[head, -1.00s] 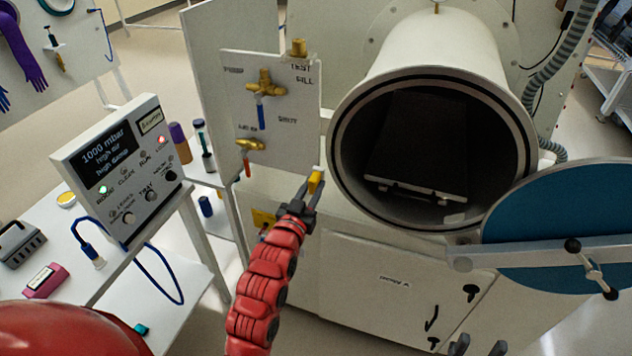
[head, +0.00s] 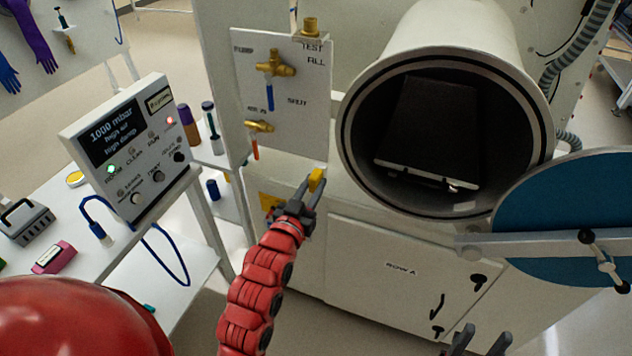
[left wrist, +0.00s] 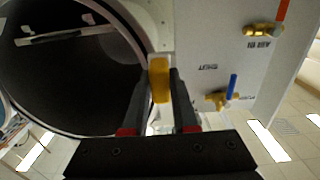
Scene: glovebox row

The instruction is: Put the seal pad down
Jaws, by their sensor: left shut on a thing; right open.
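The seal pad (head: 316,180) is a small yellow block. My left gripper (head: 309,190) is shut on it and holds it in the air in front of the white cabinet, below the valve panel and left of the round chamber opening. In the left wrist view the seal pad (left wrist: 159,80) stands upright between the two dark fingers (left wrist: 159,100). My right gripper (head: 481,342) shows only its fingertips at the bottom edge, apart and empty.
The open chamber (head: 365,190) has a dark tray (head: 430,173) inside. Its blue door (head: 560,205) swings out at right. A valve panel (head: 285,90) stands behind my left gripper. A control box (head: 130,150) and a white bench (head: 65,225) are at left.

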